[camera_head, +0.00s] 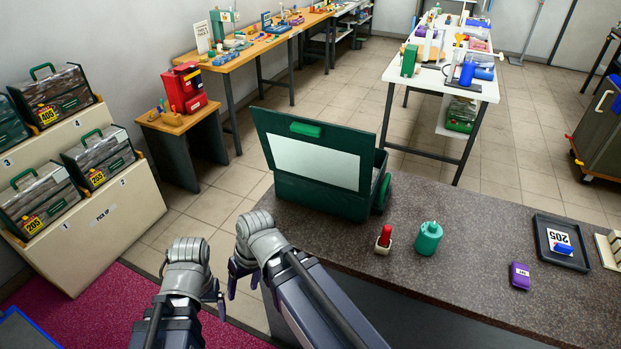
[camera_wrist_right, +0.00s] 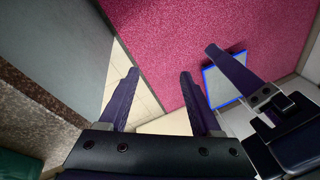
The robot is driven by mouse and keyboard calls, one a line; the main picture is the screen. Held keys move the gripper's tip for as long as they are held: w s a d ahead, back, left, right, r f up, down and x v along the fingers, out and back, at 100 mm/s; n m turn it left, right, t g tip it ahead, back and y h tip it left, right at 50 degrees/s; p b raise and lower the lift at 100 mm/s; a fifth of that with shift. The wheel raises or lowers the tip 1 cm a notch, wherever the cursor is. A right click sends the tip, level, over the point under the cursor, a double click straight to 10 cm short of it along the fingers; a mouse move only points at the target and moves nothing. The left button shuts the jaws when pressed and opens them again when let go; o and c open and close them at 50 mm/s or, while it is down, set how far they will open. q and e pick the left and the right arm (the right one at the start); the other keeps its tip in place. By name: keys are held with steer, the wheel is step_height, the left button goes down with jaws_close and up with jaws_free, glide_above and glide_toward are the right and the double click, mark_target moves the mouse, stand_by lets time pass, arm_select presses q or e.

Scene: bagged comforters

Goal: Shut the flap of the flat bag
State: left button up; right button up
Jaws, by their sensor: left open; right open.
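The flat bag (camera_head: 330,203) is a dark green case on the near left end of the grey counter. Its flap (camera_head: 312,155) stands up, open, with a pale inner panel and a green handle near its top edge. My right gripper (camera_head: 243,284) hangs over the floor left of the counter, apart from the bag. It is open and empty in the right wrist view (camera_wrist_right: 160,88). My left gripper (camera_head: 214,297) hangs just left of it, open, partly hidden by its wrist. One of its fingers shows at the right of the right wrist view.
A stepped rack (camera_head: 88,225) of similar shut bags stands at left.

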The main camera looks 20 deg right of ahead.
mark_target(312, 135)
arm_select(q)
steer(key=shift+o, duration=0.7)
step_height(312, 135, up, 2)
steer(key=shift+r+p, duration=0.2)
steer(key=shift+p, duration=0.6)
arm_select(e)
steer(key=w+d+r+m+t+y+p, duration=0.1)
steer(key=w+d+r+m+t+y, duration=0.25)
steer(key=w+r, duration=0.35)
steer(key=w+d+r+m+t+y+p, duration=0.1)
steer(key=w+d+r+m+t+y, duration=0.2)
steer(key=w+d+r+t, duration=0.5)
arm_select(q)
step_height(312, 135, up, 3)
steer(key=shift+r+p, duration=0.1)
steer(key=shift+p, duration=0.45)
arm_select(e)
steer(key=d+r+m+t+h, duration=0.1)
steer(key=d+r+m+t, duration=0.1)
steer(key=d+r, duration=0.2)
steer(key=d+r+m+t+h, duration=0.1)
steer(key=d+r+m, duration=0.2)
steer(key=d+r, duration=0.2)
steer(key=d+r+m+t+h, duration=0.1)
steer(key=d+r+m+t, duration=0.1)
steer(key=d+r, duration=0.2)
steer(key=shift+w+d+r+m+t, duration=0.25)
steer(key=shift+r+t, duration=0.1)
steer(key=shift+r, duration=0.1)
steer(key=shift+a, duration=0.1)
